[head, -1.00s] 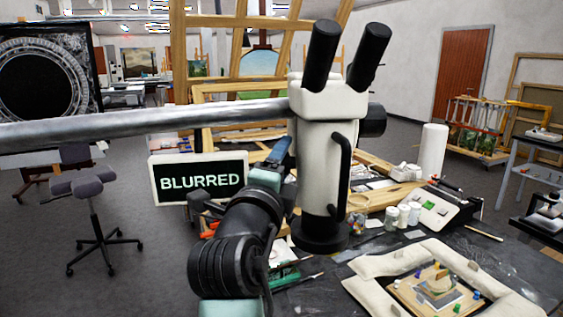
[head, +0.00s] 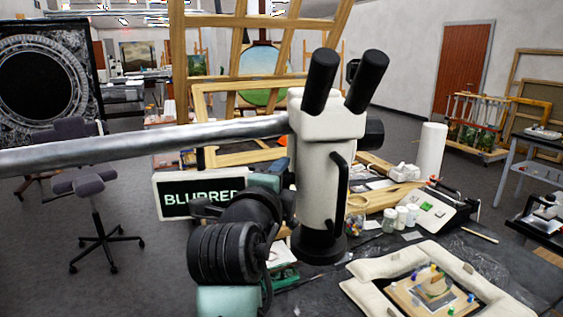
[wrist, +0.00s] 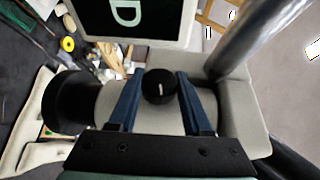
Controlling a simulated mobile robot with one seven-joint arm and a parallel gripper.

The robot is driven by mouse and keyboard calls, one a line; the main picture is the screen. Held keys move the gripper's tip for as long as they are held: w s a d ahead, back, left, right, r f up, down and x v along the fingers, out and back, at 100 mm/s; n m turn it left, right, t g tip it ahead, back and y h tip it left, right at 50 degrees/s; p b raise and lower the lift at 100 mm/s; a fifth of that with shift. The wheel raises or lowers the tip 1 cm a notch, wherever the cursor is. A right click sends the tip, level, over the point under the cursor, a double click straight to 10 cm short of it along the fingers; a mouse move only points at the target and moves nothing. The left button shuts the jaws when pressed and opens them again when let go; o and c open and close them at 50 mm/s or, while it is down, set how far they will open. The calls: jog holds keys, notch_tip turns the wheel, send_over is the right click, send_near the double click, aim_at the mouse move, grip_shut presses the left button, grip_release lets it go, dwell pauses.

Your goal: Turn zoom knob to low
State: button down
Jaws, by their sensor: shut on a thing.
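The pale microscope (head: 325,165) with two black eyepieces hangs on a silver boom arm. It also shows in the wrist view (wrist: 230,100), lying sideways. The zoom knob (wrist: 159,87) is a black round knob with a short white mark on the microscope's side. My gripper (wrist: 160,76) has its blue fingers on either side of the knob and is shut on it. In the head view, my wrist is left of the microscope, and the fingertips and knob are hidden there. A display sign (head: 195,192) reads "BLURRED", its right end partly covered by my arm.
Below the microscope, a padded cream frame (head: 365,290) surrounds a small gilt fragment (head: 435,290) on the dark table. White jars (head: 402,216) and tools lie behind it. The silver boom (head: 150,142) crosses the left side. An office chair (head: 90,190) stands at left.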

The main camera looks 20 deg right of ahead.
jog(key=g+p, duration=0.1)
jog(key=p, duration=0.2)
jog(key=r+n+g+y+p, duration=0.1)
jog(key=g+p, duration=0.1)
jog(key=p, duration=0.1)
jog(key=shift+w+a+y, duration=0.1)
jog(key=shift+y, duration=0.2)
jog(key=n+g+y+p, duration=0.1)
jog(key=g+p, duration=0.2)
jog(key=p, duration=0.2)
jog(key=g+p, duration=0.1)
jog(key=p, duration=0.1)
jog(key=g+p, duration=0.1)
jog(key=p, duration=0.1)
jog(key=shift+f+n+g+y, duration=0.25)
jog(key=shift+n+g+y, duration=0.15)
jog(key=shift+f+g+p, duration=0.2)
jog(key=shift+g+p, duration=0.2)
jog(key=shift+p, duration=0.25)
jog(key=shift+f, duration=0.1)
jog(key=shift+c, duration=1.7)
grip_release()
